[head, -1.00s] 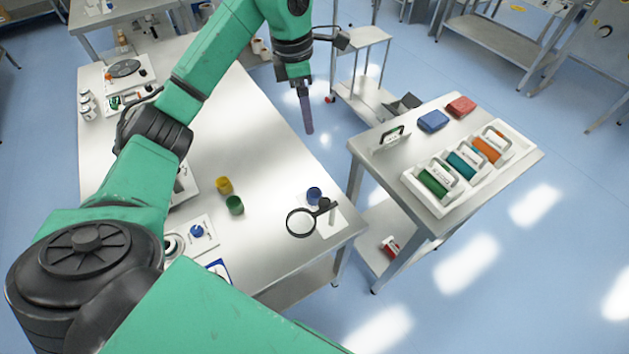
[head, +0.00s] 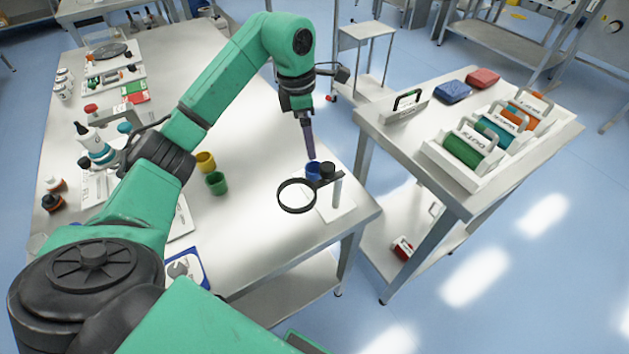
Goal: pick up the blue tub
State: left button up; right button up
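The blue tub (head: 313,171) stands on the metal table near its right edge, just behind a black-rimmed magnifier. My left gripper (head: 311,156) points down with its fingertips right above or at the tub's rim. I cannot tell if it touches the tub. The fingers show as one narrow dark strip, so their opening is hidden. A yellow tub (head: 205,162) and a green tub (head: 215,183) stand to the left on the same table. My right gripper is not in view.
The magnifier (head: 297,196) on its white-based stand is close in front of the blue tub. A side table (head: 405,130) to the right holds a white rack (head: 470,178) of coloured rolls. Bottles and jars crowd the main table's left side. Its middle is fairly clear.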

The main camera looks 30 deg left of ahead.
aim_at(314, 168)
pick_arm(q)
jog(key=f+p, duration=0.1)
jog(key=f, duration=0.6)
jog(key=d+f+p, duration=0.1)
jog(key=f, duration=0.3)
jog(key=shift+w+p, duration=0.35)
jog(key=shift+w, duration=0.05)
jog(key=shift+w+f, duration=0.1)
jog(key=shift+f, duration=0.25)
grip_shut()
jog(key=shift+r, duration=0.1)
